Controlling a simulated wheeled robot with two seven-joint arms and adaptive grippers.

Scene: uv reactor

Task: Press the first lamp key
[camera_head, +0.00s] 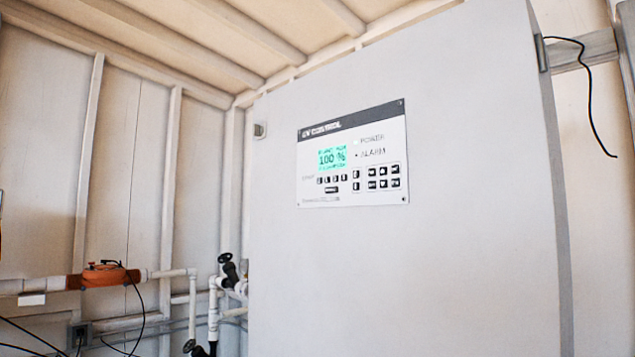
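A control panel (330,191) is mounted on the front of a large light grey cabinet (460,250). Its green screen (332,158) reads 100 %. Below the screen is a row of small dark keys (332,178), with a wider key under them. More keys (382,177) form a block at the panel's lower right. The key labels are too small to read, so I cannot tell which is the first lamp key. POWER and ALARM are printed at the upper right. Neither of my grippers is in view.
White pipes with an orange fitting (104,277) run along the left wall. Black-handled valves (229,268) stand beside the cabinet's left edge. A black cable (590,95) hangs at the upper right. The space before the panel looks clear.

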